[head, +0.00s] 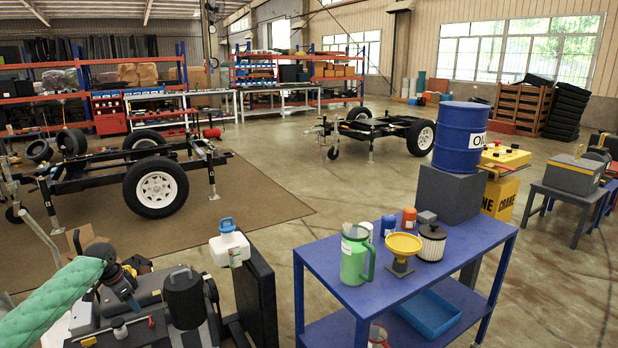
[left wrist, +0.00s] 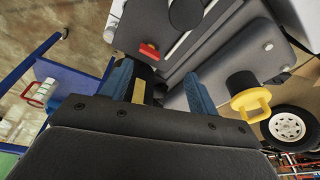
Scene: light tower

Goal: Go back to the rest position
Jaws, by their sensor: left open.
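My left gripper (head: 128,290) is at the lower left of the head view, at the end of the green-sleeved arm, close over a dark grey machine (head: 150,309). In the left wrist view my left gripper (left wrist: 158,76) shows two blue fingers spread apart with nothing clearly held between them. The machine's grey body (left wrist: 222,55) lies beyond the fingers. A red handle (left wrist: 149,51) is on it beyond the left finger, and a yellow ring-shaped handle (left wrist: 251,103) shows right of the right finger. Whether a finger touches the machine is unclear. My right gripper is not in view.
A white bottle with a blue cap (head: 229,246) stands by a dark upright panel (head: 256,288). A blue cart (head: 330,290) holds a green jug (head: 354,258) and a yellow funnel (head: 403,246). A wheeled frame (head: 130,165) stands behind. Floor beyond the cart is open.

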